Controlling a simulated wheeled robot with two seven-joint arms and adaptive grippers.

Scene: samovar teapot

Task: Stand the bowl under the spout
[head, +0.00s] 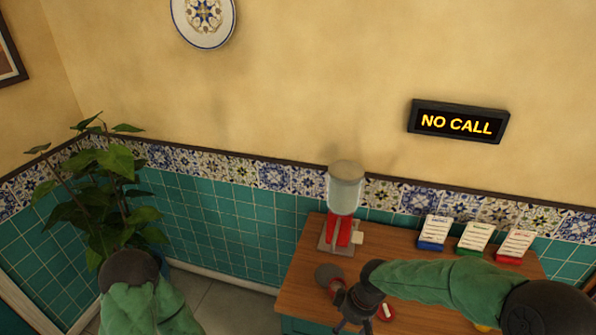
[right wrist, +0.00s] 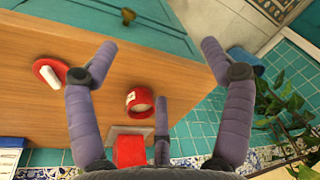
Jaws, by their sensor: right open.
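The dispenser (head: 345,190) has a clear tank, a grey lid and a red stand. It stands at the table's back left; its red part (right wrist: 130,150) shows at the bottom of the right wrist view. A small red round vessel with a pale face, which I take for the bowl (right wrist: 139,100), lies in front of it. In the head view the bowl (head: 337,288) is partly hidden, with a round grey shape beside it; whether it is upright is unclear. My right gripper (head: 350,314) is open and empty above the table, its fingers (right wrist: 158,60) spread apart. My left gripper is out of view.
The wooden table (head: 300,305) also holds a red and white piece (right wrist: 48,73) near my right gripper. Three card holders, blue (head: 434,232), green (head: 475,238) and red (head: 514,246), stand along the back. A plant (head: 110,190) stands left; a NO CALL sign (head: 457,122) hangs on the wall.

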